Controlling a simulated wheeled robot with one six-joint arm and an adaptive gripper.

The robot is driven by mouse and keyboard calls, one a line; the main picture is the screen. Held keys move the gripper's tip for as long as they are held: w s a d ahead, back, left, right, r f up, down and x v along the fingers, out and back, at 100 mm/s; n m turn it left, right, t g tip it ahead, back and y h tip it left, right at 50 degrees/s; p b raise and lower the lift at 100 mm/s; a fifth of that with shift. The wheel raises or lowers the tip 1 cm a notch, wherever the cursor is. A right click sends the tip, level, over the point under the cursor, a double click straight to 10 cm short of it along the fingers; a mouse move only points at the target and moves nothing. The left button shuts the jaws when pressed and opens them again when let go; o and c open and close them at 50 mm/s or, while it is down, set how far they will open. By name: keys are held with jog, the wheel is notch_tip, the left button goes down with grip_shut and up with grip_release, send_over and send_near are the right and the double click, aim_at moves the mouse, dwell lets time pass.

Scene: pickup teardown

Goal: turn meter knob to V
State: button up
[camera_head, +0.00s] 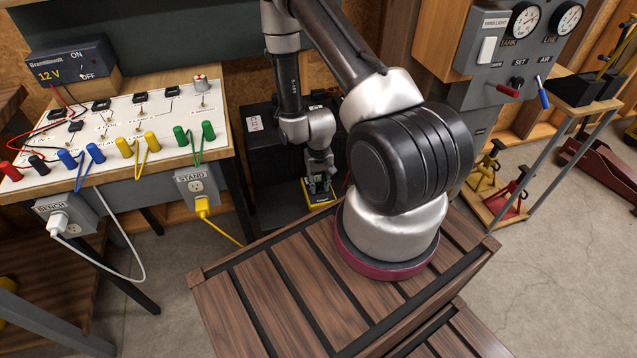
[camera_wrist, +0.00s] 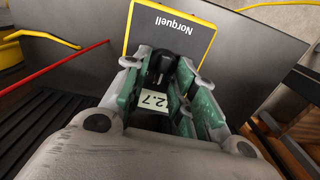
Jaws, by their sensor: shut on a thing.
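The meter (camera_head: 321,198) is a yellow-edged unit with a dark face, standing low beyond the wooden deck in the head view. In the wrist view the meter (camera_wrist: 172,32) shows its grey face with "Norquell" upside down. My gripper (camera_head: 319,178) points down at the meter. In the wrist view my gripper (camera_wrist: 163,72), with green pads, is shut on the black knob (camera_wrist: 160,64). A pale display (camera_wrist: 152,101) with dark digits partly shows between the fingers. The knob's pointer and the V mark are hidden, so its setting cannot be told.
A bench panel (camera_head: 110,125) with coloured plugs and wires stands at the left. A wooden slatted deck (camera_head: 235,310) fills the front. A wall cabinet with gauges (camera_head: 500,50) is at the right. In the wrist view a red wire (camera_wrist: 50,68) runs beside the meter.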

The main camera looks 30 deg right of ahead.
aim_at(319, 185)
jog(key=o, duration=0.9)
notch_tip(319, 185, up, 12)
jog(key=shift+r, duration=0.1)
dwell(0.4)
